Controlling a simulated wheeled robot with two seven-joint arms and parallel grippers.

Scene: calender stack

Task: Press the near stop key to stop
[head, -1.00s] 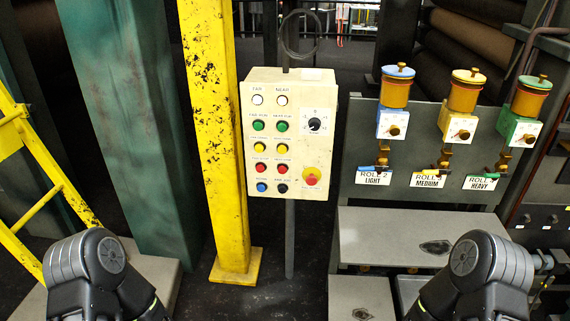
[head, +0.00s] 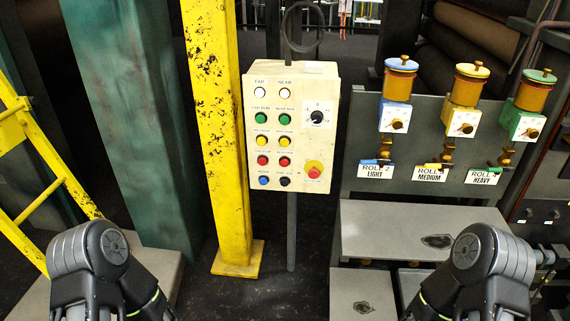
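A cream control box (head: 318,150) stands on a grey post in the middle of the head view. Its left part has two columns of keys under the labels FAR and NEAR. In the NEAR column a red key (head: 284,161) sits below a yellow key (head: 284,142) and above a black one (head: 285,182). I take this red key as the near stop key; its small label is too blurred to read. Nothing touches the box. Only dark links of my two arms show at the lower left and lower right, so both grippers are out of view.
A red mushroom button (head: 314,172) and a black dial (head: 317,117) sit right of the keys. A yellow column (head: 218,140) stands close on the left. A grey bench (head: 400,229) with oil cups above is on the right. Space before the box is clear.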

